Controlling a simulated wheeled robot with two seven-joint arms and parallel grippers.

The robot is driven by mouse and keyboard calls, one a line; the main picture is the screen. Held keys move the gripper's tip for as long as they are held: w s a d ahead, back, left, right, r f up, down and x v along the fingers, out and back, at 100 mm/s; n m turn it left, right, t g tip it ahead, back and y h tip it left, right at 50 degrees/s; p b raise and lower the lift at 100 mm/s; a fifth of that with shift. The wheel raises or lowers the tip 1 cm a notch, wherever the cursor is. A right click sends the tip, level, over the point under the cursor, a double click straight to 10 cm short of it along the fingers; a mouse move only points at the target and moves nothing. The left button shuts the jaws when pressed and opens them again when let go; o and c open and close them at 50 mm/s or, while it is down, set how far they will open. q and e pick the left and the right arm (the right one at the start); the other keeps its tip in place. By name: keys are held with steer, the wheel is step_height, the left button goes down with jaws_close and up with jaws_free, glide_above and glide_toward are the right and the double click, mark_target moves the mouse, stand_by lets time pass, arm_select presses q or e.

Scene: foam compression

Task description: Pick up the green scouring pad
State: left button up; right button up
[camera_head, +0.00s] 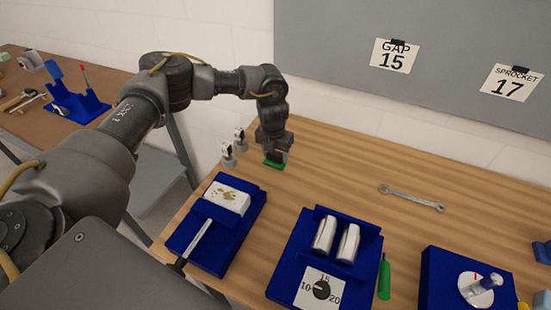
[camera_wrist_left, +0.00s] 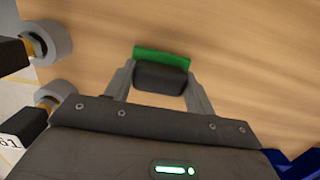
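The green scouring pad (camera_head: 273,163) is on the wooden table, below my left gripper (camera_head: 272,155). In the left wrist view its green layer (camera_wrist_left: 162,58) shows beyond a dark grey block (camera_wrist_left: 160,78), which seems to be its upper part. My left gripper (camera_wrist_left: 161,80) has one finger on each side of this block, and both fingers appear to touch it. The pad's underside is hidden, and I cannot tell whether it is clear of the table. My right gripper is not in view.
Two small grey-and-white fixtures (camera_head: 234,147) stand just left of the gripper. A blue tray (camera_head: 186,231) with a white block (camera_head: 227,197) is in front. A blue holder with two metal cylinders (camera_head: 325,235) is front right. A wrench (camera_head: 411,198) lies right, with bare wood between.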

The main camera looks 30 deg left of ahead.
mark_target(277, 153)
arm_select(q)
steer(key=c, duration=0.4)
steer(key=shift+r+b, duration=0.5)
steer(key=shift+b, duration=0.05)
steer(key=r, duration=0.1)
steer(key=r+b, duration=0.1)
steer(key=shift+s+d+r, duration=0.2)
steer(key=shift+s+r, duration=0.05)
steer(key=shift+r, duration=0.15)
steer(key=s+d+r+b, duration=0.3)
steer(key=s+d+r, duration=0.2)
steer(key=s+r, duration=0.4)
steer(key=s, duration=0.3)
steer(key=shift+d, duration=0.35)
steer(key=shift+r, duration=0.1)
